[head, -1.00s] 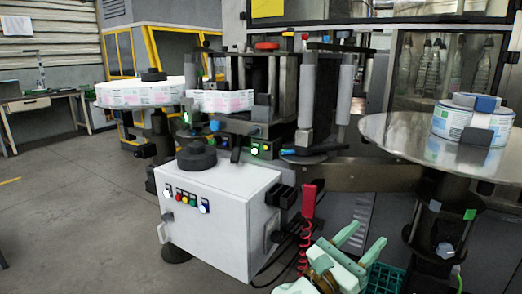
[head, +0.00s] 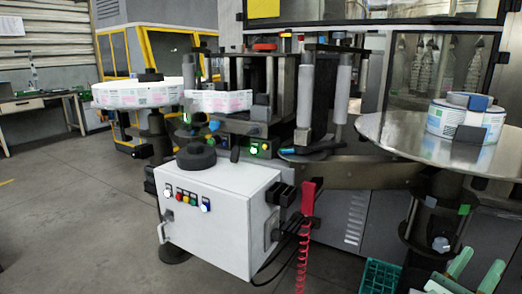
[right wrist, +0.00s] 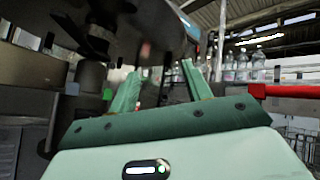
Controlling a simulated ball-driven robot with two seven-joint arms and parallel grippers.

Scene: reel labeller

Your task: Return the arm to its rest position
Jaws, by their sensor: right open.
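My right gripper (head: 482,260) is at the bottom right corner of the head view, its two pale green fingers apart with nothing seen between them. It is below the round metal turntable (head: 392,138). In the right wrist view the open fingers of the gripper (right wrist: 161,70) point up and away, close to the dark underside of a round plate and a dark post. My left gripper is not in view.
A labelled reel (head: 447,121) lies on the turntable. A green crate (head: 380,275) stands low beside my right gripper. A white control box (head: 222,222) with a red coiled cord (head: 301,255) is at centre. The floor (head: 70,215) at left is clear.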

